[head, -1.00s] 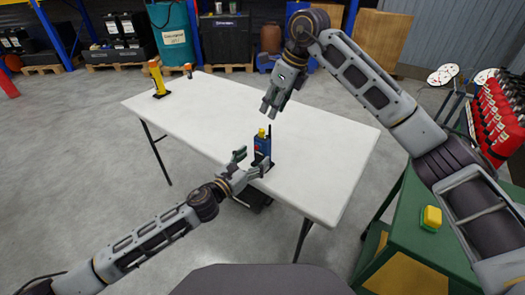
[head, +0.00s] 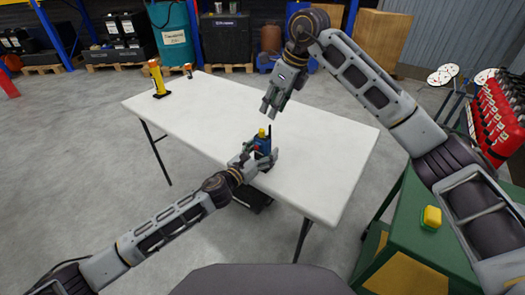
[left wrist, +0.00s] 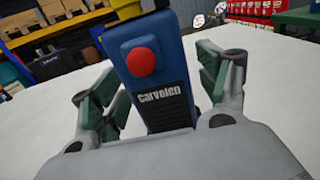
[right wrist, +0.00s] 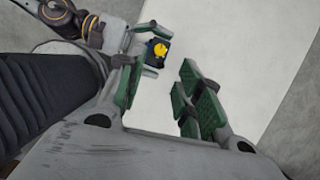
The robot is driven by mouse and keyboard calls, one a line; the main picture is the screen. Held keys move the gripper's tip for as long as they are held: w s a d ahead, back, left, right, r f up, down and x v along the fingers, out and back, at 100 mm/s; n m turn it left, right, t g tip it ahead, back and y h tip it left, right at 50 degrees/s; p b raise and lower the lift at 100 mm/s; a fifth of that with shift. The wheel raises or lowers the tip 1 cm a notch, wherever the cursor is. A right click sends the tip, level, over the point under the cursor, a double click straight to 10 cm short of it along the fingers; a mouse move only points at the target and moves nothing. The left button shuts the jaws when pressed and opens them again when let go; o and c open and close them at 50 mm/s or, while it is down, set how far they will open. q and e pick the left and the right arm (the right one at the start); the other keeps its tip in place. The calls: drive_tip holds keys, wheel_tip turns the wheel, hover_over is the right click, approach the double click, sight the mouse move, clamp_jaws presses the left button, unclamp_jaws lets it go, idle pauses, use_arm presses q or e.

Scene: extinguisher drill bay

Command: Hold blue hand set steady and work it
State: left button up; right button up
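The blue hand set (head: 262,147) stands upright near the table's front edge, with a yellow knob (head: 261,133) and a black antenna on top. In the left wrist view its blue body shows a red button (left wrist: 141,61) and a black lettered panel (left wrist: 160,97). My left gripper (head: 261,157) is open, its fingers on either side of the hand set. A gap shows at the right finger; contact at the left finger is unclear. My right gripper (head: 270,110) is open and empty above the table, beyond the hand set, which also shows in the right wrist view (right wrist: 151,61).
The white table (head: 320,150) is mostly clear. A yellow device (head: 157,78) and a small dark item (head: 188,71) stand at its far left corner. A green cart (head: 410,235) with a yellow block (head: 431,218) is at right, near red extinguishers (head: 497,120).

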use_arm(q)
drive_tip(key=c, duration=1.4)
use_arm(e)
drive_tip(key=shift+o, duration=0.5)
drive_tip(key=shift+r, duration=0.45)
drive_tip(key=a+r+n+t+h, duration=0.1)
drive_tip(key=a+r, duration=0.6)
drive_tip(key=r, duration=0.1)
drive_tip(key=w+d+f+n+g+h, duration=0.2)
drive_tip(key=d+f+n, duration=0.1)
drive_tip(key=f+n, duration=0.3)
drive_tip(key=shift+d+f+n+g+h, duration=0.2)
drive_tip(key=shift+f+n+g+h, duration=0.15)
drive_tip(key=shift+n, duration=0.35)
